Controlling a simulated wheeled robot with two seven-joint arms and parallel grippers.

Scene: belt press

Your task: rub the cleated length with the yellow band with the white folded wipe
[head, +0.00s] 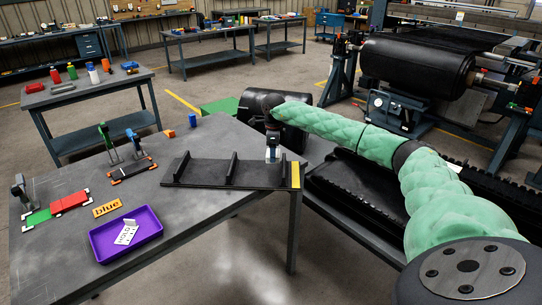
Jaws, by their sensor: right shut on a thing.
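The cleated length (207,174) is a black strip with upright cleats, lying on the grey table in the middle of the head view. Its yellow band (295,175) crosses its right end. My right gripper (272,154) reaches in from the right and points down over the far edge of the strip, left of the cleat nearest the yellow band. It is shut on a small whitish thing, apparently the white folded wipe (271,157), mostly hidden by the fingers. I cannot tell whether the wipe touches the strip. My left gripper is not in view.
A purple tray (103,252) with a white tag marked HOLD (127,232) stands at the front left.

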